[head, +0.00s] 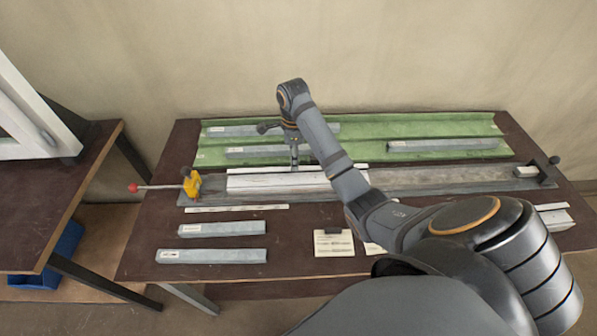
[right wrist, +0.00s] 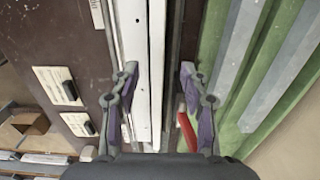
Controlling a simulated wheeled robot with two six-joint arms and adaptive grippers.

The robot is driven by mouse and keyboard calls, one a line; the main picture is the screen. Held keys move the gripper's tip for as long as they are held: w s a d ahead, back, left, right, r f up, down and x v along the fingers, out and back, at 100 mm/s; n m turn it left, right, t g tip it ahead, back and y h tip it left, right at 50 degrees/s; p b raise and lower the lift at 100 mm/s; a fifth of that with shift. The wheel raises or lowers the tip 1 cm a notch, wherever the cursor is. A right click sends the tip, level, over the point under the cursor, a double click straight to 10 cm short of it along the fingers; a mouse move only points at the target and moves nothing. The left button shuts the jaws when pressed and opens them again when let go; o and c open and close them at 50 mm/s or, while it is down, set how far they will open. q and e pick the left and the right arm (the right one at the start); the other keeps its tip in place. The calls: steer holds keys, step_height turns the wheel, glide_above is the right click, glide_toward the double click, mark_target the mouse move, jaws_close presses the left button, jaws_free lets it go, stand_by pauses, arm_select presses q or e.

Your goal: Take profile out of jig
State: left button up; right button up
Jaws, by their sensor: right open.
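The long grey jig (head: 430,180) lies across the bench, with a yellow clamp (head: 192,184) with a red-tipped handle at its left end and a black stop (head: 545,174) at its right end. A white profile (head: 270,184) lies along the jig, partly behind my right arm. My right gripper (head: 294,168) points down over the profile. In the right wrist view my right gripper (right wrist: 158,70) is open, with the white profile (right wrist: 157,50) running between its fingers. I cannot tell whether they touch it. My left gripper is not in view.
A green tray (head: 350,133) with several grey bars is behind the jig. Two grey bars (head: 222,229) and cream cards (head: 333,243) lie in front. A red object (right wrist: 187,130) shows beside the right finger. A second table (head: 50,190) stands at left.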

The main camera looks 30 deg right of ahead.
mark_target(298, 180)
step_height(298, 180, down, 4)
steer(key=shift+s+d+f+p, duration=0.1)
steer(key=shift+s+p, duration=0.05)
steer(key=shift+p, duration=0.2)
steer(key=c, duration=0.7)
jaws_close()
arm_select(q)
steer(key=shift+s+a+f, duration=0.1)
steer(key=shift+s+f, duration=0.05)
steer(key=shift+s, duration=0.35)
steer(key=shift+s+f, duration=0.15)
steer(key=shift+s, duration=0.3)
